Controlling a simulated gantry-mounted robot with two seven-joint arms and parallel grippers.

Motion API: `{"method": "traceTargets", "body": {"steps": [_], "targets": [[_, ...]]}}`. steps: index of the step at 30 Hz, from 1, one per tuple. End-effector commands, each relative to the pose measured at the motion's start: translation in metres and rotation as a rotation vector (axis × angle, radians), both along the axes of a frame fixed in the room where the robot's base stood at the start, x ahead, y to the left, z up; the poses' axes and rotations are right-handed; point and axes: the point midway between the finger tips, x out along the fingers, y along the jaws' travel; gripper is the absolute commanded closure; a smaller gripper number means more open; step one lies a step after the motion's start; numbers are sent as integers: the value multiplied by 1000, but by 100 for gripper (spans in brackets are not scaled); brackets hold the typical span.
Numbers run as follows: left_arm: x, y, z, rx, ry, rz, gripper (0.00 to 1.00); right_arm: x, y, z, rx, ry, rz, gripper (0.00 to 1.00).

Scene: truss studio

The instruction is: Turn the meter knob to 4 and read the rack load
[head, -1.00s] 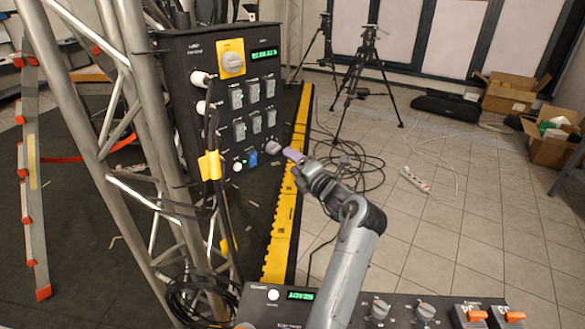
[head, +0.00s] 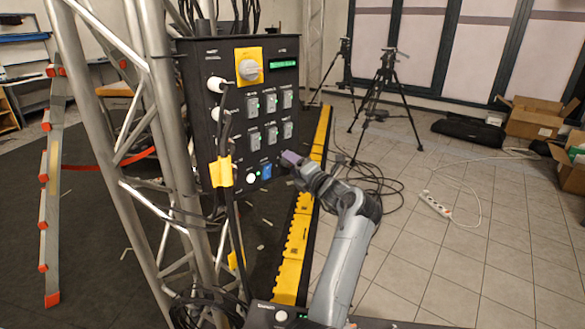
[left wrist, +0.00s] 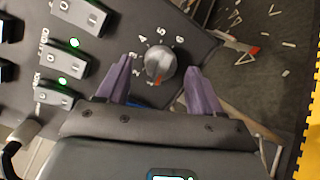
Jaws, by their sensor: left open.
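The meter knob (left wrist: 160,64) is a round grey knob with a red mark on its lower edge, on the side toward my gripper. Printed numerals, among them 4, 5 and 6, curve around its far side. My left gripper (head: 291,158) is open, its purple fingers on either side of the knob in the left wrist view (left wrist: 158,70), with gaps visible. In the head view the fingers cover the knob at the panel's lower right. The black meter panel (head: 210,72) has a green display (head: 284,65), too small to read. My right gripper is not in view.
The panel also carries a yellow-plated rotary switch (head: 249,67), several grey switches and a blue socket (head: 266,171). Plugged cables with yellow tape (head: 221,171) hang at its left. A truss post (head: 160,130) stands left.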

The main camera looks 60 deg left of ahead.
Motion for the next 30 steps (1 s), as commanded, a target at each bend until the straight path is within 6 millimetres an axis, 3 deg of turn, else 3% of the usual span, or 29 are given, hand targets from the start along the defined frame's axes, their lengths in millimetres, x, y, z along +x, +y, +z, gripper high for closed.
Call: {"method": "traceTargets", "body": {"steps": [14, 24, 30], "targets": [[-1, 10, 0, -1, 1, 0, 36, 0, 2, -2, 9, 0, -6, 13], [-1, 9, 0, -1, 1, 0, 88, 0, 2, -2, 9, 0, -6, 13], [-1, 9, 1, -3, 10, 0, 90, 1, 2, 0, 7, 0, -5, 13]]}}
